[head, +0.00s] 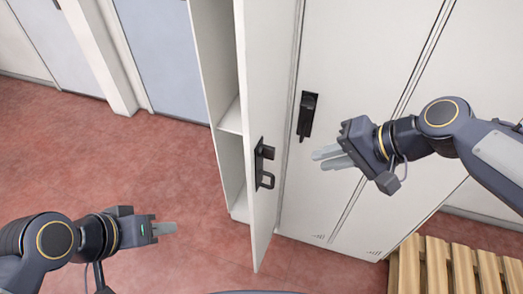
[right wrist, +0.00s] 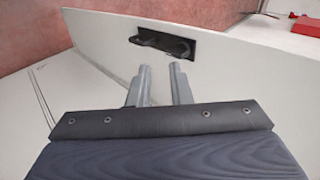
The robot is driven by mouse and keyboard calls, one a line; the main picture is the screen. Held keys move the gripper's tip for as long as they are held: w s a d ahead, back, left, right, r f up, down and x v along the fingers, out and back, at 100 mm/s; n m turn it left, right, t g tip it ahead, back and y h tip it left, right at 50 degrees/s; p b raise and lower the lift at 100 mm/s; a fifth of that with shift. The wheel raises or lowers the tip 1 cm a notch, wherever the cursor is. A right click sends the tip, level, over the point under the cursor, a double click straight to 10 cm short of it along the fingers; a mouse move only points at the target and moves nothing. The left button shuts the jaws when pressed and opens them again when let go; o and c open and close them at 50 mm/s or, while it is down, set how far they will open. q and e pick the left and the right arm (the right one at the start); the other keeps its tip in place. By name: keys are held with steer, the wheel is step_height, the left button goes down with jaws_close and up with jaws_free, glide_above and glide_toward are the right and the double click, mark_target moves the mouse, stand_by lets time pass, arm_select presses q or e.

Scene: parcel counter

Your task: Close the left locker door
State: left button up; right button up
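The left locker door (head: 265,90) is a white panel standing wide open, its edge towards me. Its dark handle (head: 264,165) is on the side facing right. The open locker (head: 215,70) shows shelves inside, to the left of the door. My right gripper (head: 325,159) is to the right of the door, apart from the handle, with its fingers parted and empty. In the right wrist view, the door (right wrist: 100,35) and its handle (right wrist: 163,45) are ahead of the fingers (right wrist: 162,75). My left gripper (head: 167,229) is low on the left, away from the door; its finger gap is hidden.
A closed locker door with a dark handle (head: 307,115) is behind my right gripper. A wooden slatted pallet or bench (head: 455,268) is at the lower right. A red object (right wrist: 306,24) shows in the right wrist view. The reddish floor (head: 150,170) on the left is clear.

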steer(key=shift+w+a+r, duration=0.5)
steer(key=shift+a+r, duration=0.05)
steer(key=shift+a, duration=0.15)
steer(key=shift+c, duration=1)
steer(key=shift+w+a+g, duration=0.15)
steer(key=shift+a+g, duration=0.1)
steer(key=shift+g, duration=0.05)
jaws_close()
steer(key=p, duration=0.2)
glide_toward(252, 159)
steer(key=x, duration=0.5)
steer(key=shift+d+f, duration=0.2)
steer(key=shift+f, duration=0.2)
steer(key=shift+w+a, duration=0.2)
steer(key=shift+a, duration=0.2)
arm_select(q)
steer(key=shift+s+r, duration=0.15)
steer(key=shift+r, duration=0.45)
steer(key=shift+s+r, duration=0.15)
steer(key=shift+r, duration=0.45)
